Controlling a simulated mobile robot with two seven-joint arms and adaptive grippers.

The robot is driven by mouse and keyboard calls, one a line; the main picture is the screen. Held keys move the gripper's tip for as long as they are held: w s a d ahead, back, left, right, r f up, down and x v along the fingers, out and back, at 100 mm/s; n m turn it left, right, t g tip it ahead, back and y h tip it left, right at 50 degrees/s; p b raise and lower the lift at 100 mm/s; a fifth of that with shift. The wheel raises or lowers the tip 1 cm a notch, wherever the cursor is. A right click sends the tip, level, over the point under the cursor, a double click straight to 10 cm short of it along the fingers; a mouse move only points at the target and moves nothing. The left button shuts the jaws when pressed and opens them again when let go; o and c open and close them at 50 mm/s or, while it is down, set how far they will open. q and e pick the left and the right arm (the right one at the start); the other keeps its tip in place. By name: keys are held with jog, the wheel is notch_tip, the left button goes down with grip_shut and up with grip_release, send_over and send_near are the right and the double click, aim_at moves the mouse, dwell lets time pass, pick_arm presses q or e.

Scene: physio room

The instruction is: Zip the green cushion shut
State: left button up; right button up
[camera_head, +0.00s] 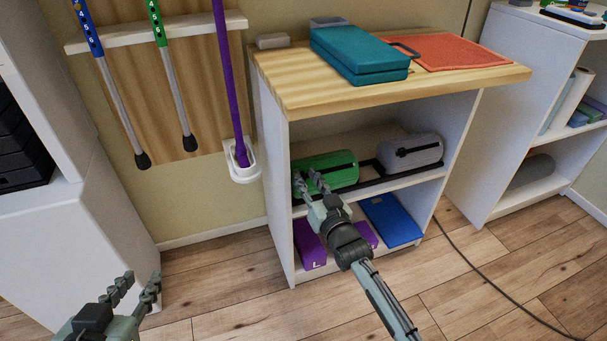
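The green cushion (335,167) is a rounded roll lying on the middle shelf of the low cabinet, at its left side. A dark line runs along its front near the lower edge; I cannot make out a zip pull or how far the zip is closed. My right gripper (309,176) is in front of the cushion's left end, its fingers overlapping it in the picture. Its fingers look apart; I cannot tell whether they touch the cushion. My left gripper (143,279) is open and empty at the lower left, away from the cabinet.
A grey roll (410,151) lies right of the cushion. Purple (309,246) and blue (391,220) blocks are on the bottom shelf. A teal case (360,55) and an orange towel (445,52) lie on the wooden top (290,88). Canes hang left; a cable crosses the floor.

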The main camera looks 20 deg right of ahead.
jog(key=shift+w+a, duration=0.1)
jog(key=shift+w, duration=0.95)
jog(key=shift+c, duration=0.4)
grip_shut()
